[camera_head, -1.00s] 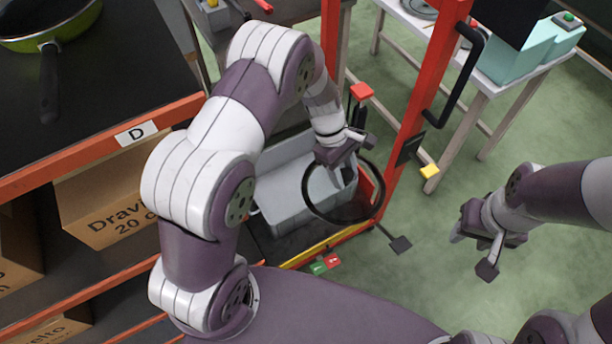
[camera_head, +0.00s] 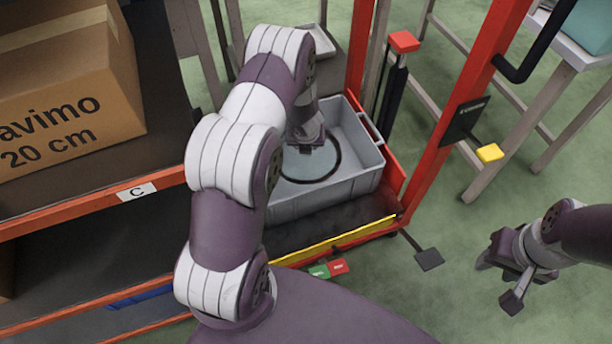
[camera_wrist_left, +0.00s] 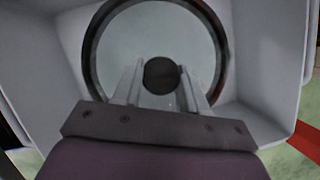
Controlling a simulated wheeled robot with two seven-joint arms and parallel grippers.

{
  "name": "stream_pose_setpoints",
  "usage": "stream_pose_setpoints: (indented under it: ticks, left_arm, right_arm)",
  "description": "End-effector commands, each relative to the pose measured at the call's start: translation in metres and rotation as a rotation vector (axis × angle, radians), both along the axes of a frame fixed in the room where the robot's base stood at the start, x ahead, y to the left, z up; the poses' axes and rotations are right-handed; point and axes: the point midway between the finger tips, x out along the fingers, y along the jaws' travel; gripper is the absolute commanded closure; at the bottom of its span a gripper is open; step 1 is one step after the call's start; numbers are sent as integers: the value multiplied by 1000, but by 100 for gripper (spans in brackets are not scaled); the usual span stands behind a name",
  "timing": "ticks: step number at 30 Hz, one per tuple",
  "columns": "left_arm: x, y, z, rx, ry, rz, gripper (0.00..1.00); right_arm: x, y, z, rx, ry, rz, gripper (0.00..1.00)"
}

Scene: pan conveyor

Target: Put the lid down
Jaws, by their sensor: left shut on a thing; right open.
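The round glass lid (camera_head: 318,166) with a dark rim lies low inside the grey crate (camera_head: 360,187) in the head view. It looks level, close to the crate's floor; I cannot tell whether it touches. My left gripper (camera_head: 305,142) is above the lid and is shut on its dark knob. In the left wrist view the lid (camera_wrist_left: 150,32) fills the top middle, with the knob (camera_wrist_left: 161,75) between the two fingers. My left arm hides part of the crate and lid in the head view. My right gripper (camera_head: 492,266) is open and empty above the floor at right.
The crate stands in a red-framed cart with a yellow front strip (camera_head: 335,240) and a red post (camera_head: 450,120). A shelf marked C (camera_head: 137,192) with a cardboard box (camera_head: 70,90) is at left.

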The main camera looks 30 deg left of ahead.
Motion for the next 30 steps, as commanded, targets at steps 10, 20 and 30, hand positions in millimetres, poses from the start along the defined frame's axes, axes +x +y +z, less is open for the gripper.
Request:
stream_pose_setpoints:
  ticks: [10, 20, 30]
  left_arm:
    - [0, 0, -65, -1, 1, 1, 100]
    - [0, 0, -87, -1, 0, 0, 100]
    - [0, -1, -90, -1, 2, -1, 33]
  right_arm:
    - [0, 0, -43, 0, 1, 0, 57]
    - [0, 0, -54, 0, 1, 0, 57]
    - [0, 0, -56, 0, 1, 0, 57]
